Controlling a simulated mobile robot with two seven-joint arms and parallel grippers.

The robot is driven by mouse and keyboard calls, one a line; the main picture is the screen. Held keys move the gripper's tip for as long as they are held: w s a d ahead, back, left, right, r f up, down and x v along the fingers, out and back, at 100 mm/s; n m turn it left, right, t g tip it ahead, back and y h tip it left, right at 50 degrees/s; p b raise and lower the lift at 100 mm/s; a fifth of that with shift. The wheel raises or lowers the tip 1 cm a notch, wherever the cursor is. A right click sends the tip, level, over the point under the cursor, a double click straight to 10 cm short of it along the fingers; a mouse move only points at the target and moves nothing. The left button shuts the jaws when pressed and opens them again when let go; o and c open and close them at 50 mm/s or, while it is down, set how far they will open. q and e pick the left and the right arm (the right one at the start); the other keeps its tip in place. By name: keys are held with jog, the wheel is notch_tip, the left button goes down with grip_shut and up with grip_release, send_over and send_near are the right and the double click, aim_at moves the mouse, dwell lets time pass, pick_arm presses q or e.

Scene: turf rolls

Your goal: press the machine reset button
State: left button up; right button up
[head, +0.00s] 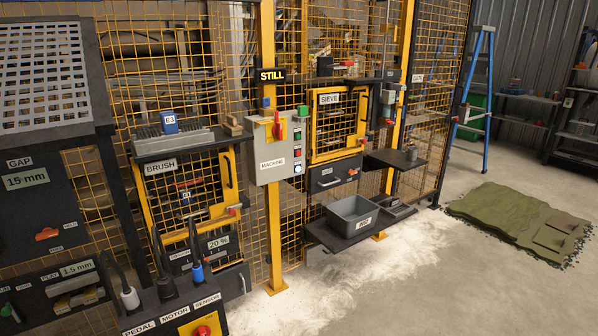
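The grey machine box (279,146), labelled MACHINE, is fixed to a yellow post in the middle of the head view. Its front has a red rotary handle on a yellow plate (276,129). On its right side is a column of small buttons: a dark green or blue one on top, a red button (297,153) in the middle, and a bright blue-white button (297,169) at the bottom. Their small labels are too small to read, so I cannot tell which is reset. Neither of my grippers is in view.
A STILL sign (271,75) hangs above the box. A yellow SIEVE gate (338,125) stands to its right and a BRUSH gate (188,185) to its left. A grey bin (352,216) sits on a low shelf. Pale powder covers the floor; green turf (500,215) lies right.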

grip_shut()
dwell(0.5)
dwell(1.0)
